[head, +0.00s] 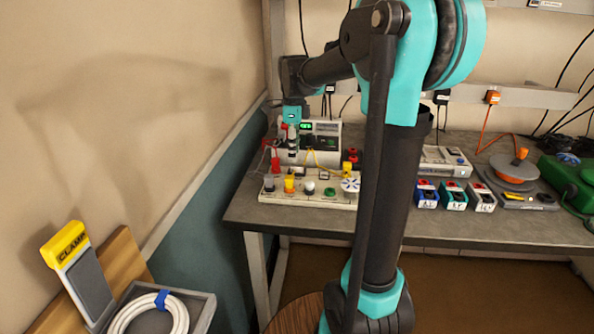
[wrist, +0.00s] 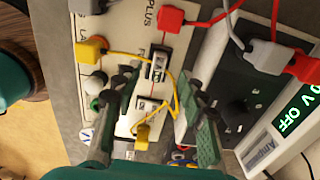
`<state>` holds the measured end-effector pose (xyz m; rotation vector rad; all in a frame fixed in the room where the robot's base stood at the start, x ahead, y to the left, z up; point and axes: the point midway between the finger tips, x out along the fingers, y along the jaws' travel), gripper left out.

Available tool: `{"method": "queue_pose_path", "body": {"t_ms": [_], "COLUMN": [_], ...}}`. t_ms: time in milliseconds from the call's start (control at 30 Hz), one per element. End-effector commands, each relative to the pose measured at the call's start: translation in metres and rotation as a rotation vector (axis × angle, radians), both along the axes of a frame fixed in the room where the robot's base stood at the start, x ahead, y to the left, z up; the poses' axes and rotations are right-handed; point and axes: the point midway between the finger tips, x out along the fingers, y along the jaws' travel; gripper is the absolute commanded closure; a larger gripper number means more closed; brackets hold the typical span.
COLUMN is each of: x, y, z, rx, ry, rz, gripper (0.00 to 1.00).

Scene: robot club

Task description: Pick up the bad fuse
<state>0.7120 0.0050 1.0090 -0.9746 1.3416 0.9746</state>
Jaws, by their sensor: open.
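A white board (wrist: 172,40) carries a small upright-looking holder with a dark frame and a pale part inside, likely the fuse (wrist: 157,66); whether it is bad cannot be seen. My gripper (wrist: 160,88) is open and empty above the board, with one finger on each side of the strip where the fuse sits. The fuse lies a little ahead of the fingertips in the wrist view. A yellow lead curves between the fingers. In the head view my gripper (head: 292,138) hangs over the back of the board (head: 310,204), and the fuse is hard to make out.
A power supply (wrist: 288,128) reading "0 V OFF" stands beside the board. Yellow (wrist: 88,49), red (wrist: 171,18) and grey plugs with leads crowd the fuse. Several coloured blocks (head: 454,196) stand right of my arm on the bench (head: 290,222).

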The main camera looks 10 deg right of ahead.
Motion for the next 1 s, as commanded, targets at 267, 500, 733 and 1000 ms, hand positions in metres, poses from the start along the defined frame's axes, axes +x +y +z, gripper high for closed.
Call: {"method": "queue_pose_path", "body": {"t_ms": [267, 500, 733, 1000], "x": [-0.001, -0.001, -0.001, -0.001], "y": [-0.001, -0.001, -0.001, -0.001], "z": [-0.038, -0.049, -0.048, -0.048], "rx": [0.0, 0.0, 0.0, 0.0], "ry": [0.0, 0.0, 0.0, 0.0], "rz": [0.0, 0.0, 0.0, 0.0], "gripper": [0.59, 0.59, 0.71, 1.0]}}
